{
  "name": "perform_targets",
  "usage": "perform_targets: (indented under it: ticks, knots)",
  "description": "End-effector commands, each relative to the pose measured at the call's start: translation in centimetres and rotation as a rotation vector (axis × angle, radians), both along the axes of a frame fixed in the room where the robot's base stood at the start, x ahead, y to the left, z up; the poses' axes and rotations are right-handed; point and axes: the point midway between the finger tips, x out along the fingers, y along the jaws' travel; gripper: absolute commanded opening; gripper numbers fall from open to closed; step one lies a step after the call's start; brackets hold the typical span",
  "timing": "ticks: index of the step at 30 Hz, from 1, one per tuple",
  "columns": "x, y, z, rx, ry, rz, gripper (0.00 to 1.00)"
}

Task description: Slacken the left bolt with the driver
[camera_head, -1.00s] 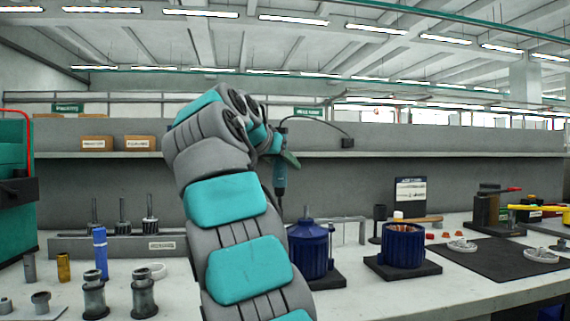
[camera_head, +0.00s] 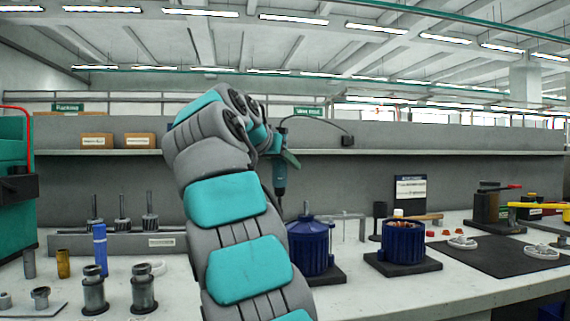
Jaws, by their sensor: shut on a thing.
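The driver (camera_head: 279,178) is a teal and dark tool with a cable, held upright with its bit pointing down. My gripper (camera_head: 283,152) is shut on it, and my arm partly hides the jaws. The bit hangs above a blue pump housing (camera_head: 309,250) with a grey shaft on top, which stands on a dark base plate. The left bolt cannot be made out; my arm covers the left side of this housing. Whether the bit touches anything is hard to tell.
A second blue housing with copper windings (camera_head: 403,242) stands to the right on a dark plate. A rack with several rotors (camera_head: 122,240) is at the back left. A shelf with boxes (camera_head: 97,140) runs behind.

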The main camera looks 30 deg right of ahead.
Motion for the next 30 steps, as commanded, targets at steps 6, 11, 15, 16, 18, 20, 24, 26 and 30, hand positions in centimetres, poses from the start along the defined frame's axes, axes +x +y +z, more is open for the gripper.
perform_targets:
  ticks: [6,11,15,16,18,20,24,26,30]
  knots:
    - [-0.02,0.00,-0.24,-0.001,-0.001,0.000,0.00]
    - [-0.02,-0.01,-0.41,0.000,-0.001,0.000,0.00]
    - [-0.02,0.00,-0.56,-0.001,-0.001,0.000,0.00]
    - [-0.02,-0.01,-0.59,0.000,-0.001,0.000,0.00]
    - [-0.03,0.00,-0.66,-0.001,-0.001,0.000,0.00]
    - [-0.02,0.00,-0.74,-0.001,-0.001,0.000,0.00]
    - [-0.03,0.00,-0.88,0.000,-0.001,0.000,0.00]
    - [-0.03,0.00,-0.88,-0.001,-0.001,0.000,0.00]
    - [-0.02,-0.01,-0.94,-0.001,-0.001,0.000,0.00]
